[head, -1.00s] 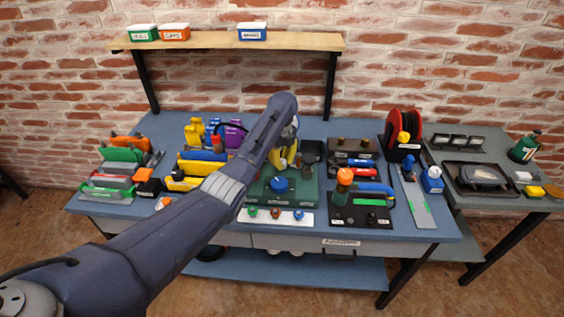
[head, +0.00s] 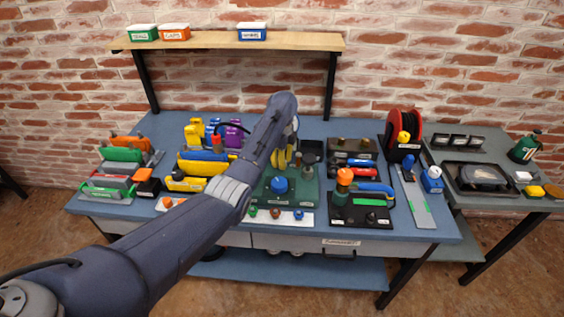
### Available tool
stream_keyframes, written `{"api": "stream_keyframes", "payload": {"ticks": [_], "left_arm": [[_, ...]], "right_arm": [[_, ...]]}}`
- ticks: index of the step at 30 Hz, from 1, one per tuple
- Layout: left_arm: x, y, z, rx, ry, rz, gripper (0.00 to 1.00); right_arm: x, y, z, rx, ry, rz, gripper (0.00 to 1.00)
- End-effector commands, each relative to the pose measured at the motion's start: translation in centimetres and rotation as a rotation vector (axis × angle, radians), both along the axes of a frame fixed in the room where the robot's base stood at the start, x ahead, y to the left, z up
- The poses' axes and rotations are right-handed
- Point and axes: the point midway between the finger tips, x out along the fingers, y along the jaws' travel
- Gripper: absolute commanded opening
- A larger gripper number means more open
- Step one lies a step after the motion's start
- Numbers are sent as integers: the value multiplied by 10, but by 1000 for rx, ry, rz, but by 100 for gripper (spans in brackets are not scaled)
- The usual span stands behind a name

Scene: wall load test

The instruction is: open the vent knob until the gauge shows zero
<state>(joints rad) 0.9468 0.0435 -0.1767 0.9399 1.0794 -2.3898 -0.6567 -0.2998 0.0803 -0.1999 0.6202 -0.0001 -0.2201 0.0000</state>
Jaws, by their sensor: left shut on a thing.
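My left gripper (head: 284,158) reaches in from the left and points down over the back part of a green-based unit (head: 304,197). Yellow parts show at its fingers, too small to separate clearly. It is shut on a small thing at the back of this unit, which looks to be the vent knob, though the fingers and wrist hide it. A blue knob (head: 279,184) stands nearer the front of the unit, apart from the fingers. I cannot make out the gauge or its reading. My right gripper is not in view.
A white strip with coloured knobs (head: 276,215) lies in front. A black-based unit with an orange-topped post (head: 344,178) stands right, a red reel (head: 405,132) beyond it. Yellow and purple items crowd the left. A wooden shelf (head: 200,41) with bins runs above the back.

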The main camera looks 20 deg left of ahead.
Motion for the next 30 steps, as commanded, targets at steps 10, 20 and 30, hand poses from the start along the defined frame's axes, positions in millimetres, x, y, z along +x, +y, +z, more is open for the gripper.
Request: {"api": "stream_keyframes", "payload": {"ticks": [10, 20, 30], "left_arm": [[0, -1, 0, -2, 0, 329, 0], [0, -1, 0, -2, 1, 639, 0], [0, -1, 0, -1, 1, 897, 0]], "right_arm": [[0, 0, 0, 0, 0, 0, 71], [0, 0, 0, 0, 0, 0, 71], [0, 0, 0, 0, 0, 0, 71]]}}
